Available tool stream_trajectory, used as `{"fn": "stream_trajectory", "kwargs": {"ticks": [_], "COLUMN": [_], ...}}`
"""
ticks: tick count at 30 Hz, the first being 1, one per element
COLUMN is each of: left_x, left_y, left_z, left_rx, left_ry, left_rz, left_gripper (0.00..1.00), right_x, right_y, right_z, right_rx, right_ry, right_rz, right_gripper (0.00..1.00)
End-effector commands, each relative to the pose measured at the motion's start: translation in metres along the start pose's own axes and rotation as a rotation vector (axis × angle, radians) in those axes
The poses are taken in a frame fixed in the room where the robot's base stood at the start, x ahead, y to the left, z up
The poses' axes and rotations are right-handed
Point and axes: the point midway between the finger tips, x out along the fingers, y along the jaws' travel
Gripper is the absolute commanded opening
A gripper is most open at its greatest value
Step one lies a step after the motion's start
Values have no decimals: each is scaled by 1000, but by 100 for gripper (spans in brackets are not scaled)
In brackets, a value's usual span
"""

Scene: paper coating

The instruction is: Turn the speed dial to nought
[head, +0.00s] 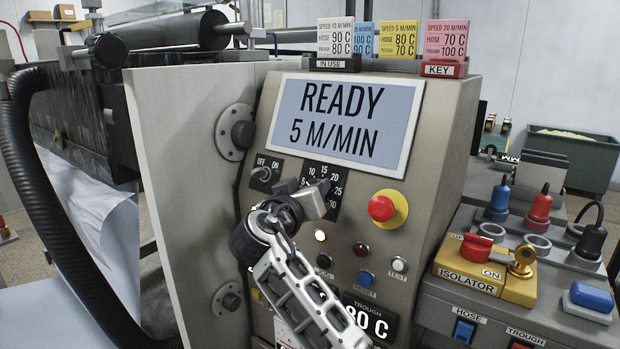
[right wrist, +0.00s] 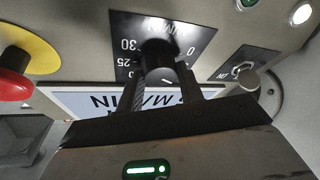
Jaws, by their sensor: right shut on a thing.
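The speed dial's black scale plate (head: 318,172) is on the sloped panel below the screen, with numbers from 5 to 30 showing. In the right wrist view the plate (right wrist: 125,25) appears upside down, with the black dial knob (right wrist: 159,52) between the fingers. My right gripper (head: 316,196) is shut on the knob; its fingers (right wrist: 163,85) also show in the wrist view. The gripper hides most of the knob in the head view, and I cannot read its pointer. The screen (head: 345,122) reads READY, 5 M/MIN. My left gripper is not in view.
An off/on toggle (head: 263,173) sits left of the dial. A red stop button (head: 381,208) on yellow is to the right. Small lamps and buttons, including a blue reset button (head: 365,278), lie below. A yellow isolator block (head: 480,272) stands at the right.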

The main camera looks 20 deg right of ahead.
Motion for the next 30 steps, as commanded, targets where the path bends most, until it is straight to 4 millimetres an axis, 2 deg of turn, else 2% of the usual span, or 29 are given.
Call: {"fn": "stream_trajectory", "kwargs": {"ticks": [1,6,19,30], "left_x": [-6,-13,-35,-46], "left_y": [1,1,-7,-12], "left_z": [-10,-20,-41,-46], "left_rx": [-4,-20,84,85], "left_ry": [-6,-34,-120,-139], "left_rz": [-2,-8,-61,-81], "left_gripper": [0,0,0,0], "right_x": [0,0,0,1], "right_y": [4,5,7,4], "right_z": [-6,-8,-10,-5], "right_rx": [-42,-189,-561,-820], "right_ry": [-4,-12,-32,-43], "right_rz": [-21,-88,-256,-372], "right_gripper": [14,14,14,14]}}
